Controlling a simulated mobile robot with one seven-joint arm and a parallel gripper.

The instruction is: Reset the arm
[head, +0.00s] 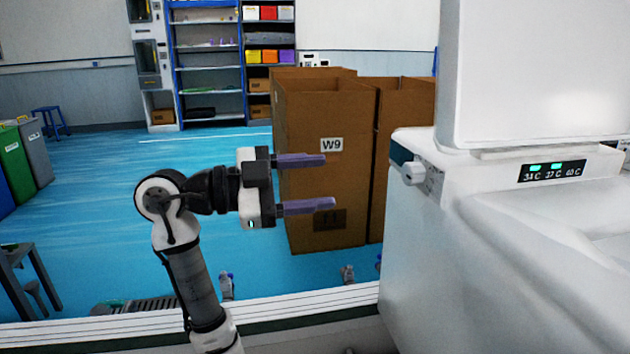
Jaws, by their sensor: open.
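My gripper (322,182) is in the middle of the head view, with its two purple fingers pointing right. The fingers are parallel, wide apart, and nothing is between them. My arm rises from the bottom of the view and bends at a white joint to the left of the gripper. The fingers overlap a tall cardboard box (323,115) marked W9 in the picture; the box appears to stand behind them. The white toilet (440,235) is to the right of the fingertips, with a gap between. It has a side knob (413,173) and a lit temperature display (552,171).
More cardboard boxes (405,120) stand beside the W9 box. Shelves (208,65) with bins are at the back. Green and grey bins (14,160) and a dark stool (25,280) are at the left. A pale ledge (300,305) crosses the front. Blue floor (110,190) is open at left.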

